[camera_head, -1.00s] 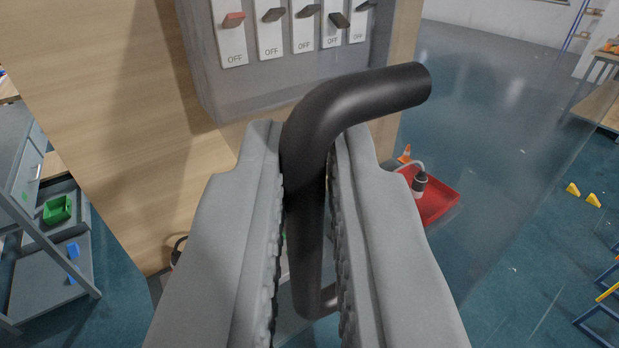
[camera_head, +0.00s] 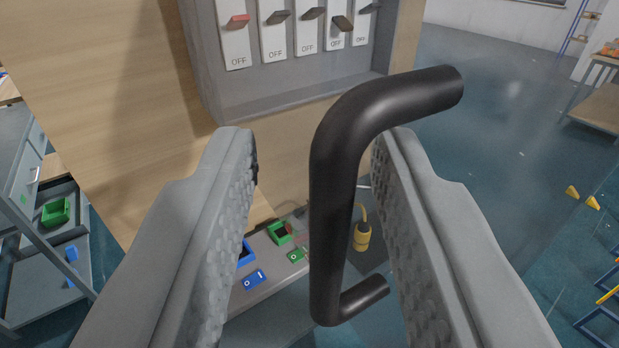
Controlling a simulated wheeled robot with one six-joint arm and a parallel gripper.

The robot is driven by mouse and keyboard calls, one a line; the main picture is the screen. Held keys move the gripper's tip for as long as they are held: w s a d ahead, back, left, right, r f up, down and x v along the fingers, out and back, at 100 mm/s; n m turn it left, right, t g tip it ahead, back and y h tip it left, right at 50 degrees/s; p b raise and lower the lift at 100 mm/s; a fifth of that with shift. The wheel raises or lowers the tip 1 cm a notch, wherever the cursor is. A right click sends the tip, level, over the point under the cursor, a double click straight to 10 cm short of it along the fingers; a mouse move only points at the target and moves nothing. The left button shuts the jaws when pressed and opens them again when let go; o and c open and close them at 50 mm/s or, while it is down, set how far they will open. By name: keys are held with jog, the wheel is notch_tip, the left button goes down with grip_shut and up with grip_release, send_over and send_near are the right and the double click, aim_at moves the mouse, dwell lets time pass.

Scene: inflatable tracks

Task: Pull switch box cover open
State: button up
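The switch box (camera_head: 285,98) is a grey case on a wooden panel at the top of the view. Its inside shows directly, with several white switches marked OFF; the leftmost has a red lever (camera_head: 238,21). The black bent handle (camera_head: 335,190) stands upright in front, with its upper and lower ends turning to the right. My gripper (camera_head: 315,150) is open, with one grey finger on each side of the handle. The handle is nearer the right finger, with a clear gap to the left one. The cover itself looks transparent, and its edges are hard to make out.
A grey shelf cart (camera_head: 40,270) stands at the left. Open blue floor (camera_head: 500,130) lies to the right.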

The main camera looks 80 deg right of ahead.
jog(key=v, duration=1.7)
jog(key=shift+a, duration=0.15)
